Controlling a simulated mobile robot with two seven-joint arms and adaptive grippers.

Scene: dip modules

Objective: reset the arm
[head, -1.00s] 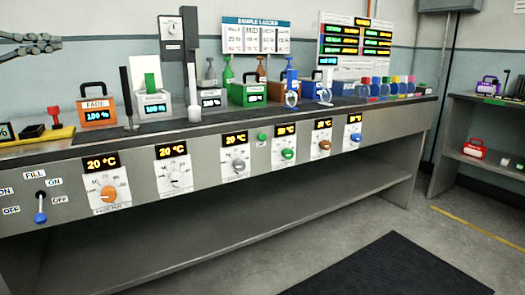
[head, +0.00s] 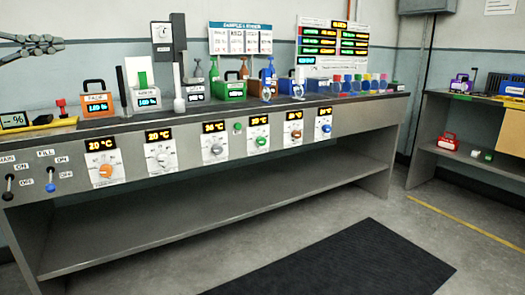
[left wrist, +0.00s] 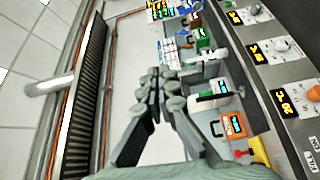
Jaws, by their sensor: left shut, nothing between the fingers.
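My left gripper (head: 58,44) shows at the upper left of the head view, in front of the wall above the bench's left end. Its grey fingers are shut with nothing between them. In the left wrist view the shut fingers (left wrist: 158,76) point up the picture, clear of the bench items at the right. My right gripper is not in view.
A long grey bench (head: 210,228) carries dials and displays on its front. On top are an orange box (head: 98,105), a green box (head: 231,91) and several coloured jars. A side shelf (head: 452,152) stands at right. Open floor with a dark mat (head: 340,262) lies in front.

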